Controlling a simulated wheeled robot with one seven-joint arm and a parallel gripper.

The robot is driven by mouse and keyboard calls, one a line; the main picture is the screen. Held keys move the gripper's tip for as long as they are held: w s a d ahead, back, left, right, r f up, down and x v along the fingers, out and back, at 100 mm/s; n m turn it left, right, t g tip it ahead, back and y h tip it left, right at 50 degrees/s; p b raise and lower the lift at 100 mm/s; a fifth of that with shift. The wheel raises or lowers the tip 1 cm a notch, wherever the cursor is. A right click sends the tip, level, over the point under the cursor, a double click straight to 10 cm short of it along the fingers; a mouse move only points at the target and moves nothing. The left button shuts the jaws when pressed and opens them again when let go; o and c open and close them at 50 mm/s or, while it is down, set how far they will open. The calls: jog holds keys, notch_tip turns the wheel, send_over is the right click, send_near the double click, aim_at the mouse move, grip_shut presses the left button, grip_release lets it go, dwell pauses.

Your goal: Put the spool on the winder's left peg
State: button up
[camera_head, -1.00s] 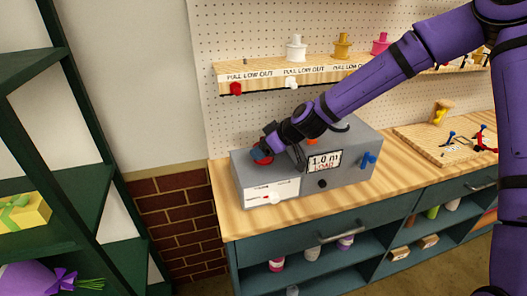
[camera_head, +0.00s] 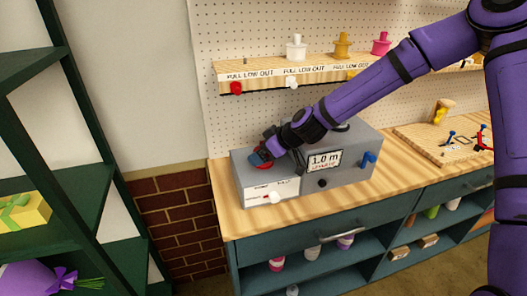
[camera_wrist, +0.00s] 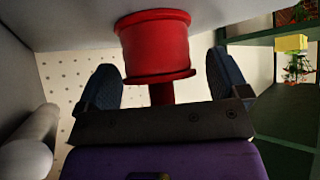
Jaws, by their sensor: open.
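The winder (camera_head: 345,180) is a grey box on the bench with a lower front step at its left and a display reading 1.0 m. The red spool (camera_head: 262,166) is at the winder's left part, beside my gripper (camera_head: 262,156). In the wrist view the red spool (camera_wrist: 155,45) is between and slightly beyond the two fingers of my gripper (camera_wrist: 163,85), against a pale surface. A narrow red stem shows at its near end. The fingers are spread, with gaps beside the spool. The left peg itself is hidden, so its fit in the spool cannot be seen.
A shelf (camera_head: 225,75) above holds white (camera_head: 297,48), yellow (camera_head: 342,45) and pink (camera_head: 381,44) spools. A blue part (camera_head: 368,160) sticks out on the winder's right. A wooden board (camera_head: 430,138) with small parts lies at right. Bare bench (camera_head: 400,185) shows in front.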

jog(key=v, duration=1.2)
jog(key=s+d+r+m+h, duration=0.2)
jog(key=s+d+r+m, duration=0.2)
jog(key=s, duration=0.6)
jog(key=s+d+r+m+h, duration=0.3)
jog(key=s+d+r+m, duration=0.1)
jog(key=s+d+r, duration=0.4)
jog(key=s+d+r+m+h, duration=0.3)
jog(key=s+d+r, duration=0.3)
jog(key=s+d, duration=0.3)
jog(key=s+m, duration=0.1)
jog(key=s, duration=0.2)
jog(key=shift+d+r+t, duration=0.2)
jog(key=shift+r+t, duration=0.1)
dwell(0.9)
